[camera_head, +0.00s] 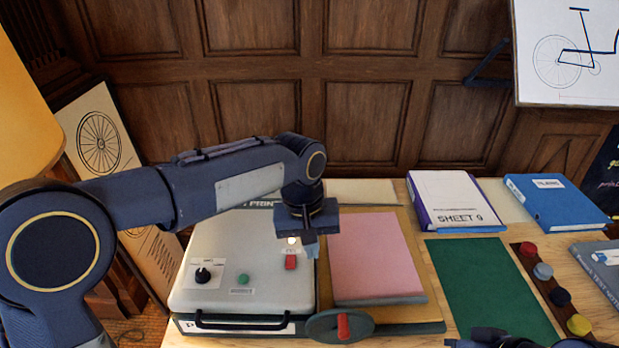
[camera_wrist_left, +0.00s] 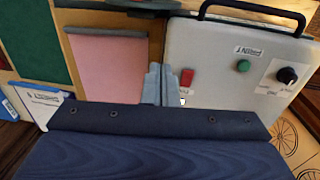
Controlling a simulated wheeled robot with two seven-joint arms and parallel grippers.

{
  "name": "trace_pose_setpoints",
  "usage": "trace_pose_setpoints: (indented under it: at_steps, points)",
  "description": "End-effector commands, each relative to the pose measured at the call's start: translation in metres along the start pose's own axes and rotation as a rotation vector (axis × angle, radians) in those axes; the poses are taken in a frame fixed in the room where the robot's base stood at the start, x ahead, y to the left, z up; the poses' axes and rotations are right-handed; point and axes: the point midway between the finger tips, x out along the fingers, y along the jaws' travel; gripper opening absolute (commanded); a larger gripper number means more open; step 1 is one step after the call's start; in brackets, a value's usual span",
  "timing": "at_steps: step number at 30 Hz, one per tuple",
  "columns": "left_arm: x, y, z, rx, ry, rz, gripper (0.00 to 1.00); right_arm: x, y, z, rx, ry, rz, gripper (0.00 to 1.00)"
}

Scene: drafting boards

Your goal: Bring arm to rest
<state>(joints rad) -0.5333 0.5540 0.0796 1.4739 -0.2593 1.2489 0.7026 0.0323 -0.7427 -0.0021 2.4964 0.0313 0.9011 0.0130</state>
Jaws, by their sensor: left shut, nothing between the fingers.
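My left arm comes in from the left in the head view and reaches over the grey machine. My left gripper (camera_head: 312,250) points down, shut and empty, above the right part of the machine's lid near its red switch (camera_head: 291,262). In the left wrist view the two pale fingers (camera_wrist_left: 158,85) are together, beside the red switch (camera_wrist_left: 187,77) and the pink sheet stack (camera_wrist_left: 108,68). Dark parts at the bottom right edge of the head view seem to be my right arm; no right fingers show.
The grey machine (camera_head: 240,220) has a black knob, a green button and a front handle. The pink stack (camera_head: 370,255) lies on a board with a red-handled lever (camera_head: 343,326). A green mat (camera_head: 490,285), binders (camera_head: 455,200) and coloured knobs (camera_head: 543,271) are right. A lamp (camera_head: 25,110) stands left.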

Motion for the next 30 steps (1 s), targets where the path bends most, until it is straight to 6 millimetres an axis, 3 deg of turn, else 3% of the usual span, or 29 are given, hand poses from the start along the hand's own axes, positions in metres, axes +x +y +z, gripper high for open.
trace_pose_setpoints:
  at_steps: [4,8,12,18,24,30]
  points:
    - [-0.006,-0.011,0.002,-0.004,0.008,0.012,0.00,0.000,0.000,0.000,0.000,0.000,0.000,0.00]
    - [-0.027,-0.052,0.015,-0.018,0.041,0.061,0.00,0.000,0.000,0.000,0.000,0.000,0.000,0.00]
    - [-0.048,-0.115,0.050,-0.038,0.109,0.135,0.00,0.000,0.000,0.000,0.000,0.000,0.000,0.00]
    - [-0.052,-0.181,0.119,-0.072,0.241,0.215,0.00,0.000,0.000,0.000,0.000,0.000,0.000,0.00]
    - [-0.033,-0.210,0.180,-0.105,0.377,0.252,0.00,0.000,0.000,0.000,0.000,0.000,0.000,0.00]
    - [-0.016,-0.215,0.206,-0.117,0.453,0.257,0.00,0.000,0.000,0.000,0.000,0.000,0.000,0.00]
